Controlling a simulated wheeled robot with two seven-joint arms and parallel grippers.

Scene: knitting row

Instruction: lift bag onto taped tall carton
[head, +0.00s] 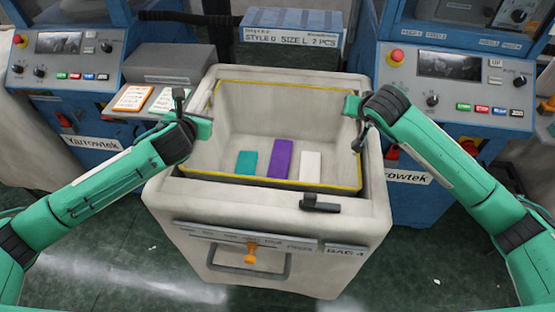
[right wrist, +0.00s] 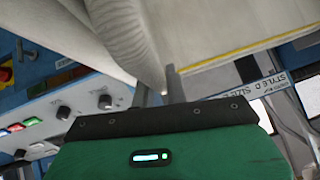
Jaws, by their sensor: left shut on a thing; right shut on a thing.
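The bag (head: 345,212) is a large pale grey open-topped container with yellow edging and a "BAG 4" label on its front. Teal, purple and white pieces lie inside. My left gripper (head: 181,103) is shut on the bag's left rim. My right gripper (head: 356,124) is shut on its right rim; the right wrist view shows its fingers (right wrist: 158,88) at the pale cloth edge. The bag looks upright and its underside is hidden. I cannot make out a taped tall carton for certain.
Blue machines with control panels stand left (head: 67,55) and right (head: 450,75). A grey box (head: 170,63) and cards (head: 133,97) lie back left. Green floor (head: 110,255) shows in front.

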